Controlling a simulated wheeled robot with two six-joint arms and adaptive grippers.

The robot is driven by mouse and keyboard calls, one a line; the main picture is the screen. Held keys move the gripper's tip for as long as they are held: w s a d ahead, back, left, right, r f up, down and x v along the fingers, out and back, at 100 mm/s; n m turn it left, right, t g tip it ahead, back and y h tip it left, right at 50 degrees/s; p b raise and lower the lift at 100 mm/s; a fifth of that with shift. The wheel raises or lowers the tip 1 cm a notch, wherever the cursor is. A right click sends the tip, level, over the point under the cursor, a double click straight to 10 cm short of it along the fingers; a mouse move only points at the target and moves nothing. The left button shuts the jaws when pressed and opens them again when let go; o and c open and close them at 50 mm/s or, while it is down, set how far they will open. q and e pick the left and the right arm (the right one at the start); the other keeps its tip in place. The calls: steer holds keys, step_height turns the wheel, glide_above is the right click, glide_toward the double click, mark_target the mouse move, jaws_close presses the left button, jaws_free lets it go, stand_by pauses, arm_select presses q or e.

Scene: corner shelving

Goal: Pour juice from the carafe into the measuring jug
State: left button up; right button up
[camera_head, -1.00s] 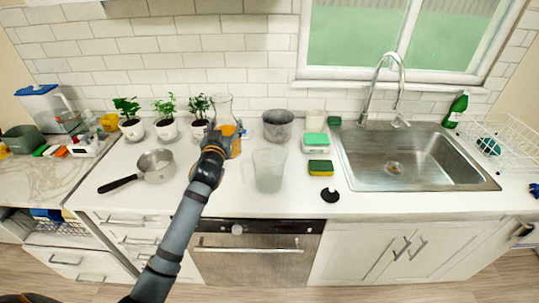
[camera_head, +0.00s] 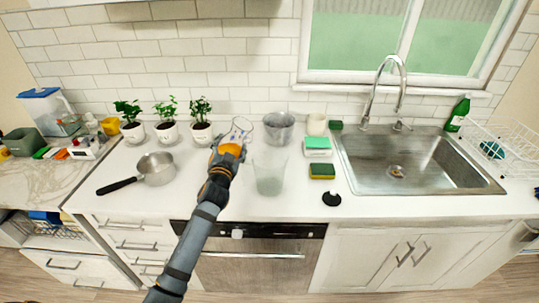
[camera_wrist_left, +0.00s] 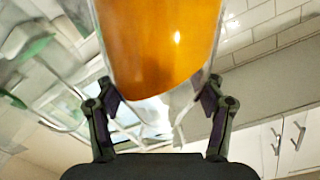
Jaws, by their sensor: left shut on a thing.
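The carafe (camera_head: 240,130) is clear glass with orange juice in its lower part, and it tilts to the right in the head view. My left gripper (camera_head: 224,163) is shut on the carafe from the near side. In the left wrist view the carafe (camera_wrist_left: 160,45) fills the top middle, its orange juice between the two fingers of my left gripper (camera_wrist_left: 160,105). The clear measuring jug (camera_head: 270,178) stands upright on the counter, just right of my left gripper. I see no juice in it. My right gripper is not in view.
A grey pot (camera_head: 279,128) stands behind the jug. A saucepan (camera_head: 155,168) and several potted plants (camera_head: 166,121) are to the left. Sponges (camera_head: 322,171) and a black round item (camera_head: 331,199) lie to the right, before the sink (camera_head: 400,162).

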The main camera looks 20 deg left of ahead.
arm_select(q)
steer(key=shift+w+d+r+m+p, duration=0.15)
steer(key=shift+r+m+p, duration=0.15)
steer(key=shift+r+p, duration=0.2)
steer(key=shift+d+r+m+p, duration=0.1)
steer(key=shift+r+m+p, duration=0.2)
steer(key=shift+r+p, duration=0.2)
steer(key=shift+d+m, duration=0.1)
steer(key=shift+m, duration=0.3)
steer(key=shift+f+m+p, duration=0.1)
steer(key=shift+m+p, duration=0.4)
steer(key=shift+p, duration=0.05)
steer(key=shift+a+f+m+p, duration=0.1)
steer(key=shift+a+m+p, duration=0.45)
steer(key=shift+m, duration=0.45)
steer(key=shift+m+p, duration=0.5)
steer(key=shift+m, duration=0.1)
steer(key=shift+s, duration=0.2)
steer(key=shift+f+m, duration=0.7)
steer(key=shift+m, duration=0.2)
steer(key=shift+f+m, duration=0.2)
steer(key=shift+m, duration=0.1)
steer(key=shift+w+d+r, duration=0.1)
steer(key=shift+d+r, duration=0.05)
steer(key=shift+r, duration=0.1)
